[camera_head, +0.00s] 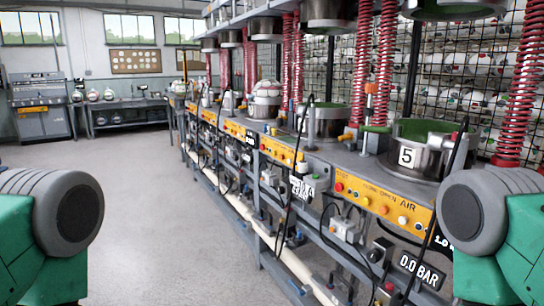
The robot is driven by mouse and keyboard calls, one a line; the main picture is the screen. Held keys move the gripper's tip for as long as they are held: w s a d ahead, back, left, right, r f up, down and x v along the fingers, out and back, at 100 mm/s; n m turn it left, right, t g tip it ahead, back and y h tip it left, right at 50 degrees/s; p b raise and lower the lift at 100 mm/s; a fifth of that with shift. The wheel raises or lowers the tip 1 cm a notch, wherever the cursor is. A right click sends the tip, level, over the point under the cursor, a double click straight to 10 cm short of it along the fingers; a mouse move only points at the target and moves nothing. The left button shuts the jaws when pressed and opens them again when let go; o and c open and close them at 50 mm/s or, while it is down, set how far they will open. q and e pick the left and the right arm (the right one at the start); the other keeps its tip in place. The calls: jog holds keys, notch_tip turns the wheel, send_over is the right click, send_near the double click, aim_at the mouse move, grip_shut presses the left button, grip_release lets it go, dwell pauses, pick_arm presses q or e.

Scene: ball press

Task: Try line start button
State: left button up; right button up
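A yellow control panel (376,203) runs along the front of the nearest station, below the press marked 5 (407,157). It carries a red button (339,186) at its left end and several paler buttons, among them a yellow one (365,201) and a pale one (402,220). The small lettering is mostly too blurred to read; "AIR" is legible at the right. I cannot tell which button is the line start. Neither gripper shows; only my green and grey arm links are visible at the left and right edges.
Similar yellow panels (277,150) continue down the line to the left. A display (422,271) reads 0.0 BAR. Dark hoses hang across the line's front. Open grey floor (150,200) lies to the left. A grey cabinet (41,107) and a bench (128,115) stand far back.

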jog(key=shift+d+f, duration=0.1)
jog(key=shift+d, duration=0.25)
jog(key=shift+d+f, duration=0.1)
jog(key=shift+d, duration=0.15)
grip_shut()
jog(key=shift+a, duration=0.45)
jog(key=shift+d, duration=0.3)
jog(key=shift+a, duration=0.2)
